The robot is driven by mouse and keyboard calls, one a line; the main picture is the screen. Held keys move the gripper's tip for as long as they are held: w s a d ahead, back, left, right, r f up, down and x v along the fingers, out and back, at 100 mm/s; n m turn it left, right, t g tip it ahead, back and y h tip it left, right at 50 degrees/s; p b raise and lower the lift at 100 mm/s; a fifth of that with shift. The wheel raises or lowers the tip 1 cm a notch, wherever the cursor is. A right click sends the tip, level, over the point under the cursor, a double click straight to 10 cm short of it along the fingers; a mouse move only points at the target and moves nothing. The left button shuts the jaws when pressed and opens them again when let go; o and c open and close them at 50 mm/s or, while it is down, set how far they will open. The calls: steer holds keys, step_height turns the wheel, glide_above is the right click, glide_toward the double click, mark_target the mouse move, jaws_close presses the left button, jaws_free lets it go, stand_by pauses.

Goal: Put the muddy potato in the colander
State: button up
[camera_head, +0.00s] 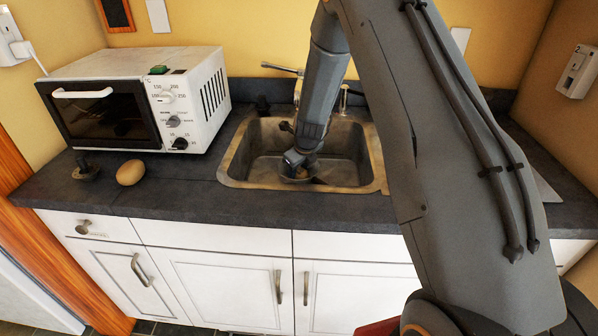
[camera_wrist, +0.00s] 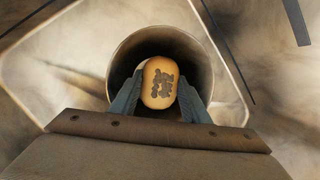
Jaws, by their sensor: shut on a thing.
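The muddy potato (camera_wrist: 158,83), tan with dark brown patches, is between my gripper's two fingers (camera_wrist: 158,95) in the wrist view. The fingers are shut on its sides. Behind it is the round mouth of a grey-brown metal vessel (camera_wrist: 194,58), perhaps the colander; I cannot make out holes. The potato appears within its outline, but I cannot tell its height relative to the rim. In the head view my gripper (camera_head: 298,176) is down in the sink, and the held potato is mostly hidden there.
The sink (camera_head: 240,172) has raised walls around my gripper and a tap (camera_head: 283,69) behind. A clean brown potato (camera_head: 130,172) and a small dark object (camera_head: 86,170) lie on the left counter. A white toaster oven (camera_head: 190,95) stands behind them. The front counter strip is clear.

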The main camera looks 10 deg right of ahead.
steer(key=o, duration=1)
steer(key=shift+f, duration=0.1)
steer(key=v, duration=1.2)
steer(key=shift+s+b, duration=0.1)
steer(key=shift+b, duration=0.25)
steer(key=shift+r, duration=0.25)
